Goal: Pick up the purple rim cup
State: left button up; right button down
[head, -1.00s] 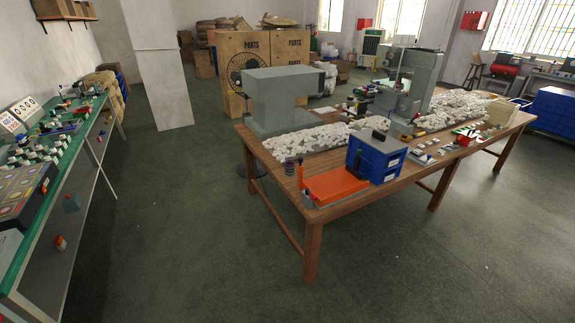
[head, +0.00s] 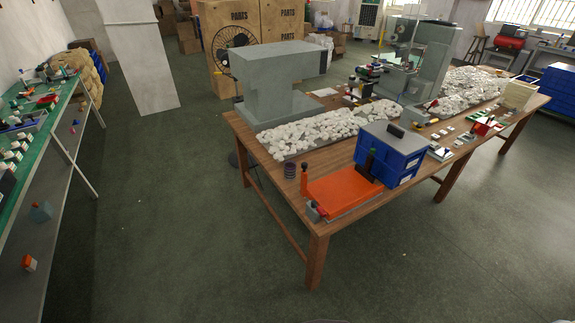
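A small grey cup-like thing (head: 313,212) sits at the table's near corner, beside the orange tray. Neither of my grippers shows in the head view.
An orange tray (head: 342,190), a blue drawer box (head: 388,158), white pieces (head: 320,132) and grey machines (head: 275,80) crowd the table. A green-topped bench (head: 42,150) runs along the left. The floor in front is clear.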

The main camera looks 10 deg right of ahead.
aim_at(290, 167)
jog(key=i, duration=1.1)
jog(key=z, duration=0.5)
